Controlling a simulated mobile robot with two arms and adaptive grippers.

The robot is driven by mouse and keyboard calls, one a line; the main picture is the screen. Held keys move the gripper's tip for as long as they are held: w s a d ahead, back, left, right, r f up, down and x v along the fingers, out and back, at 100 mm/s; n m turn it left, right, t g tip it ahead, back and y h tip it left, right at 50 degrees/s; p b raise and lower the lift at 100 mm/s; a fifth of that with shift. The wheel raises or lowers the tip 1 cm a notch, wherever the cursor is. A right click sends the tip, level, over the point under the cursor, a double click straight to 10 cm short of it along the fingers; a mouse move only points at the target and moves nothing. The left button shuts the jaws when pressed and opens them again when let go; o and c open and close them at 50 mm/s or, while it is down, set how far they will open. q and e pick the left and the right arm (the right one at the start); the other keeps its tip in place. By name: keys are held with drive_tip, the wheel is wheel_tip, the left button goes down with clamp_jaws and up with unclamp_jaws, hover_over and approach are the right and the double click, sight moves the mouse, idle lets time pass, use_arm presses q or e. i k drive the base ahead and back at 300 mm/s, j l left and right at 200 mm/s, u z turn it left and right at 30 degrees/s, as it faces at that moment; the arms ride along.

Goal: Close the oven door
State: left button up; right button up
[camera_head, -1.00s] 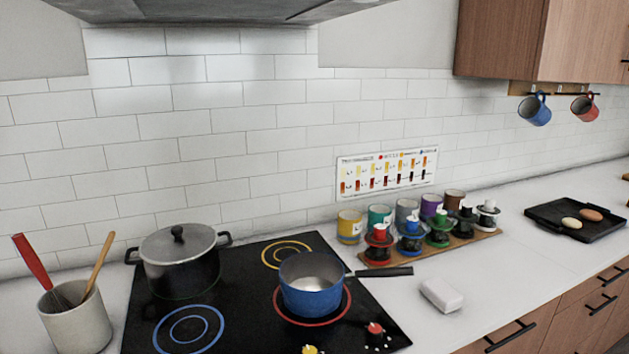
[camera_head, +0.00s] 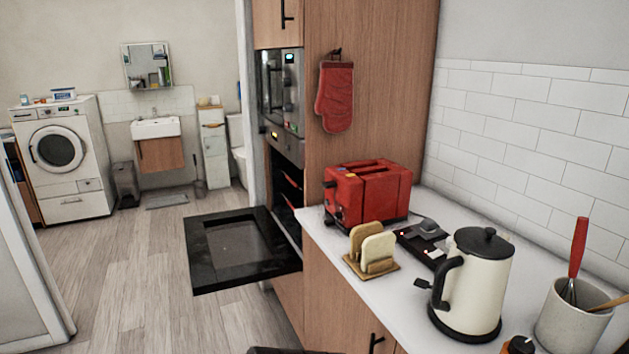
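The oven door (camera_head: 240,247) is open, folded down and lying about level, sticking out to the left from the tall wooden cabinet. It is a black panel with a dark glass window. The oven opening (camera_head: 287,192) above its hinge side shows red-edged racks inside and is partly hidden by the counter and toaster. A control panel (camera_head: 284,140) with a small lit display sits above the opening. Neither of my grippers can be made out. A dark shape at the bottom edge may be part of me, but I cannot tell.
The counter (camera_head: 343,268) right of the door holds a red toaster (camera_head: 368,193), a bread rack (camera_head: 372,250), a cream kettle (camera_head: 473,285) and a utensil pot (camera_head: 572,325). A red oven mitt (camera_head: 335,97) hangs on the cabinet. The wooden floor (camera_head: 130,270) left of the door is clear.

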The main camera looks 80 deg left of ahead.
sight(235, 248)
drive_tip(key=j+u, duration=0.2)
drive_tip(key=u, duration=0.25)
drive_tip(key=k+j+u, duration=0.1)
drive_tip(key=j+u, duration=0.15)
drive_tip(key=u, duration=0.15)
drive_tip(key=j+u, duration=0.25)
drive_tip(key=u, duration=0.2)
drive_tip(key=j+u, duration=0.25)
drive_tip(key=u, duration=0.15)
